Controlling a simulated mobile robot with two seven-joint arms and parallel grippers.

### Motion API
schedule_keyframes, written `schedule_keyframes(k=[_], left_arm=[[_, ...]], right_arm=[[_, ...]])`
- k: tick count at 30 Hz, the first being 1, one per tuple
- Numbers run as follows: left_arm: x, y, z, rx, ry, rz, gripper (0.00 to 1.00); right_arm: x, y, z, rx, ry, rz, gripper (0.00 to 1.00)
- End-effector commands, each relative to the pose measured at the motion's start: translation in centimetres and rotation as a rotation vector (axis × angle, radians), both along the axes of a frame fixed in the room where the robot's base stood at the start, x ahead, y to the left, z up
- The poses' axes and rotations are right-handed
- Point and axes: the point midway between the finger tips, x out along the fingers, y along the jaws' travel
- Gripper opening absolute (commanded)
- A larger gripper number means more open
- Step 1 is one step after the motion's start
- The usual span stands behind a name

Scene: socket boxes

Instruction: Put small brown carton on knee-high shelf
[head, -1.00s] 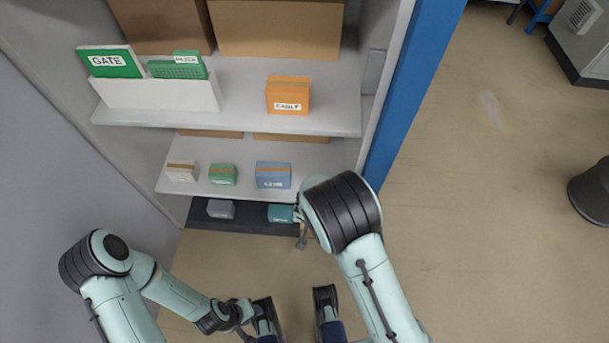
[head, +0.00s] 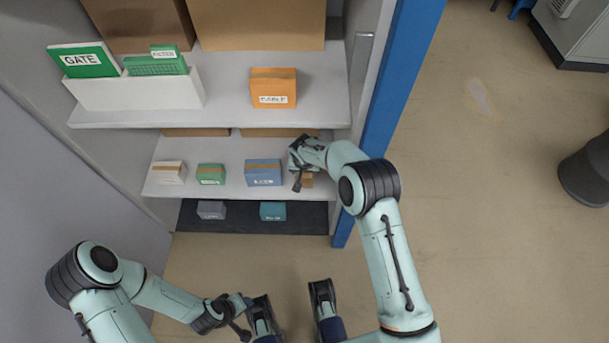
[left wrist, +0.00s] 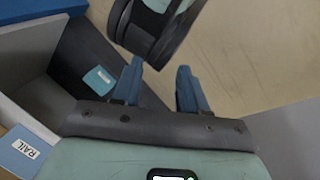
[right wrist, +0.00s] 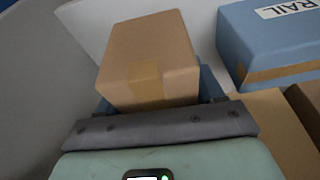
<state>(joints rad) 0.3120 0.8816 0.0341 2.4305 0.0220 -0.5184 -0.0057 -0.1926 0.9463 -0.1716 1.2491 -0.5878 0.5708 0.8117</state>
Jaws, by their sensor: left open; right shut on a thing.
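The small brown carton (head: 306,181) is at the right end of the middle shelf (head: 232,190), just right of the blue box. My right gripper (head: 300,172) is shut on it and partly hides it in the head view. In the right wrist view the carton (right wrist: 148,62) fills the space between the fingers, with tape on its near face. I cannot tell whether it touches the shelf. My left gripper is open and empty in the left wrist view (left wrist: 158,82), low in front of the rack.
The blue box (head: 263,172), a green box (head: 211,174) and a white box (head: 168,172) share the middle shelf. An orange box (head: 273,88) stands on the shelf above. Grey (head: 211,210) and teal (head: 273,211) boxes sit on the dark bottom level. A blue post (head: 395,95) bounds the right side.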

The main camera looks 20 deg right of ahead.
Motion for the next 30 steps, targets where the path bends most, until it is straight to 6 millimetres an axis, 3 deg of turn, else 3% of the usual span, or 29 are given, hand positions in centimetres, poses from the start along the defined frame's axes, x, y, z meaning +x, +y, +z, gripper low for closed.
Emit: schedule_keyframes(k=[9, 22, 23, 25, 30], left_arm=[[1.5, 0.8, -1.3, 0.020, -0.040, 0.017, 0.43], [2.1, 1.0, -1.6, 0.027, -0.055, 0.023, 0.43], [2.2, 1.1, -1.6, 0.028, -0.057, 0.023, 0.43], [2.1, 1.1, -1.5, 0.028, -0.057, 0.023, 0.43], [2.1, 1.1, -1.5, 0.027, -0.056, 0.023, 0.43]], right_arm=[[0.2, -0.1, -4.6, 0.001, -0.002, -0.001, 0.17], [0.4, -0.1, -4.8, 0.000, -0.003, -0.001, 0.17], [0.4, -0.1, -5.0, 0.000, 0.000, -0.001, 0.70], [0.3, -0.1, -4.9, 0.000, 0.000, -0.001, 0.93], [0.3, -0.1, -4.9, 0.000, 0.000, -0.001, 0.93]])
